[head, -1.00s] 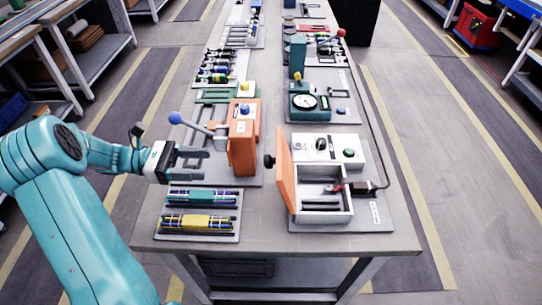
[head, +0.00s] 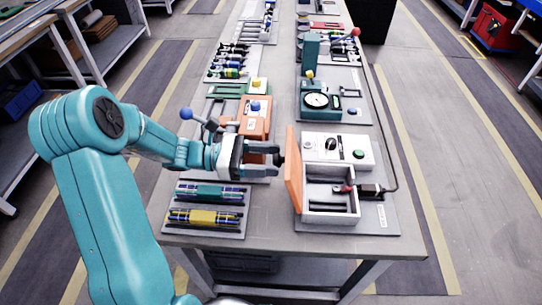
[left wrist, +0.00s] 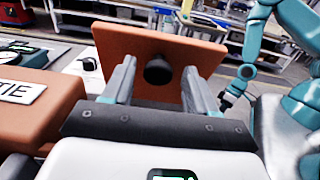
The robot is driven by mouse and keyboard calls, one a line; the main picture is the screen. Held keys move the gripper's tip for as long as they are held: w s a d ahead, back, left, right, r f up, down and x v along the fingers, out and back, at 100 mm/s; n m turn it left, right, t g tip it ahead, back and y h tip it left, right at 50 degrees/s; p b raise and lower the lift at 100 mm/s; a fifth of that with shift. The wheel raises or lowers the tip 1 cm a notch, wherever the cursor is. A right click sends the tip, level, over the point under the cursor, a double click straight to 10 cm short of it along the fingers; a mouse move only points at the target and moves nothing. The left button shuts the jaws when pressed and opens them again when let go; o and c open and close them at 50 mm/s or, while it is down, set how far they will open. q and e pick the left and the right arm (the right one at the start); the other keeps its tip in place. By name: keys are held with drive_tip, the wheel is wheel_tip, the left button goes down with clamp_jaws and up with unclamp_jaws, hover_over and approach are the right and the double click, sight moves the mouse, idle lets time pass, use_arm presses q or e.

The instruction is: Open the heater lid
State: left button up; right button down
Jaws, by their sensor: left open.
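The heater is a white box (head: 330,208) with its inside showing. Its orange lid (head: 294,182) stands raised, near upright, along the box's left side. My left gripper (head: 279,154) is open and points right at the lid's outer face. In the left wrist view, the lid (left wrist: 195,60) is straight ahead and its black knob (left wrist: 158,72) lies between the two spread fingers. I cannot tell whether a finger touches the lid. A teal arm, my right one, shows at the right of that view; its gripper (left wrist: 232,98) is small and unclear.
The orange press (head: 255,118) with a blue-ball lever stands just behind my left gripper. A tray of green and yellow parts (head: 205,232) lies in front of it. A dark-handled screwdriver (head: 370,190) lies at the box's right. The green dial gauge (head: 318,101) stands farther back.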

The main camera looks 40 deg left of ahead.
sight(282, 158)
use_arm(q)
drive_tip(key=shift+w+d, duration=0.35)
drive_tip(key=shift+d, duration=0.1)
clamp_jaws()
drive_tip(key=d+r+p, duration=0.1)
drive_tip(key=w+d+g+y+p, duration=0.1)
drive_tip(key=p, duration=0.1)
drive_tip(key=shift+r, duration=0.35)
drive_tip(key=shift+w, duration=0.15)
unclamp_jaws()
drive_tip(key=b+v, duration=0.1)
drive_tip(key=v, duration=1.5)
